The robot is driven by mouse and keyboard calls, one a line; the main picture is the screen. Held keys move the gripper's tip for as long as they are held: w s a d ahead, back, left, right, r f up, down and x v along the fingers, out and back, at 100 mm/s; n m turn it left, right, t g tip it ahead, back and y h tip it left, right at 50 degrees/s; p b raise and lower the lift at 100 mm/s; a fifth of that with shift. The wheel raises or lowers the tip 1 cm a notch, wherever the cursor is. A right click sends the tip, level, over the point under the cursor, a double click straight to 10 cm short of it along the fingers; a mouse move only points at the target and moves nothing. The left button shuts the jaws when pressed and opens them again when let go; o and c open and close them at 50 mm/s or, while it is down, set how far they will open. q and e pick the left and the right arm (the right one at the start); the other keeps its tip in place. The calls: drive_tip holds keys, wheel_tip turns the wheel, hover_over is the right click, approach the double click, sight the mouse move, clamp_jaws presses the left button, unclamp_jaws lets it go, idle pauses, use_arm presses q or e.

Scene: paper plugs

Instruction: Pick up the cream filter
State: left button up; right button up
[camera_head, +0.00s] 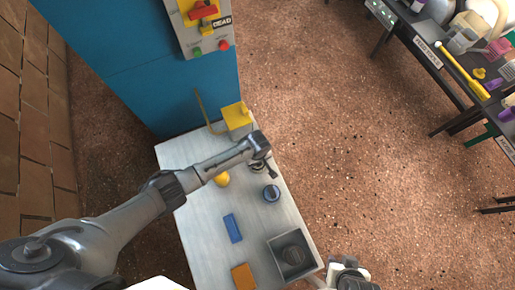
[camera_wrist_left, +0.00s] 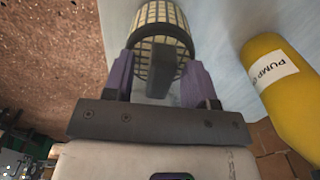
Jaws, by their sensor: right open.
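The cream filter (camera_wrist_left: 160,14), a cylinder in a dark mesh cage with a black band, shows at the top of the left wrist view. My left gripper (camera_wrist_left: 160,78) has its two purple-sided fingers on either side of the filter's near end. I cannot tell whether they press on it. In the head view my left gripper (camera_head: 265,165) is low over the far part of the pale table (camera_head: 195,205). The filter is mostly hidden there by the gripper. My right gripper (camera_head: 348,275) is open at the bottom edge, beside the table's near right corner.
A blue cabinet (camera_head: 140,70) stands behind.

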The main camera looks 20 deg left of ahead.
use_arm(q)
clamp_jaws()
idle(0.5)
